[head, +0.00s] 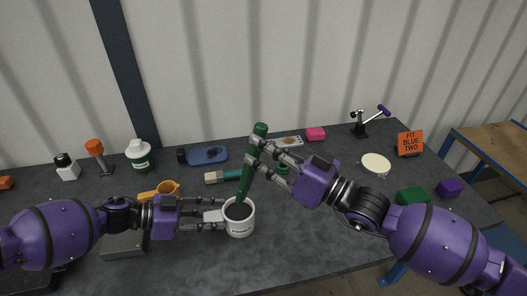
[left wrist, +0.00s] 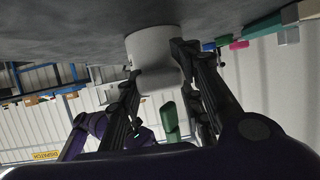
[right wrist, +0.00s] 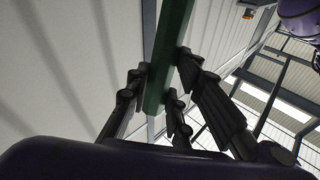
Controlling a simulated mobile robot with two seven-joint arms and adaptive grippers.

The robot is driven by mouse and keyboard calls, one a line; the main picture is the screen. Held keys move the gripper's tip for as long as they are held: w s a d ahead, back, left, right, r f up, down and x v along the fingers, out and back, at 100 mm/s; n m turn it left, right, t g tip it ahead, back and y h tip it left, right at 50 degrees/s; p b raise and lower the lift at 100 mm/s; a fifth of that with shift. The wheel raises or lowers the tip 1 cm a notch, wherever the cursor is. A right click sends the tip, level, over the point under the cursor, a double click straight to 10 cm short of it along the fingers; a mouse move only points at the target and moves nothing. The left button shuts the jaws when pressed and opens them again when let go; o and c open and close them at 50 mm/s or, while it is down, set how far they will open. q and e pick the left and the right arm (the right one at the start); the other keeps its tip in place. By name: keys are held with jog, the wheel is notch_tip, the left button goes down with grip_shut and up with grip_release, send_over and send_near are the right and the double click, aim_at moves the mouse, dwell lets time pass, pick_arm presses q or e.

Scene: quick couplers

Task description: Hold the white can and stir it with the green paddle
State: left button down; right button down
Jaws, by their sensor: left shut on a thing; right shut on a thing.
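The white can (head: 240,229) stands upright on the dark table, with dark contents showing at its open top. My left gripper (head: 222,214) is shut on the can from its left side; the can also shows between the fingers in the left wrist view (left wrist: 152,52). The green paddle (head: 246,180) is held tilted, its top leaning right and its lower end inside the can's mouth. My right gripper (head: 256,152) is shut on the paddle's upper part; the shaft also shows between the fingers in the right wrist view (right wrist: 168,50). The paddle's lower tip is hidden in the can.
A white disc (head: 376,163) and an orange sign (head: 410,143) are at right.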

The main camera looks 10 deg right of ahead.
aim_at(263, 132)
pick_arm(q)
jog(key=shift+a+f, duration=0.1)
jog(key=shift+f, duration=0.15)
pick_arm(e)
jog(key=shift+r, duration=2.45)
pick_arm(q)
jog(key=c, duration=1.5)
grip_release()
jog(key=o, duration=0.4)
jog(key=shift+w+r, duration=0.1)
pick_arm(e)
jog(key=shift+w, duration=0.1)
pick_arm(q)
jog(key=shift+r, duration=0.1)
jog(key=v, duration=1.1)
jog(key=shift+a+r, duration=0.1)
jog(key=shift+a, duration=0.3)
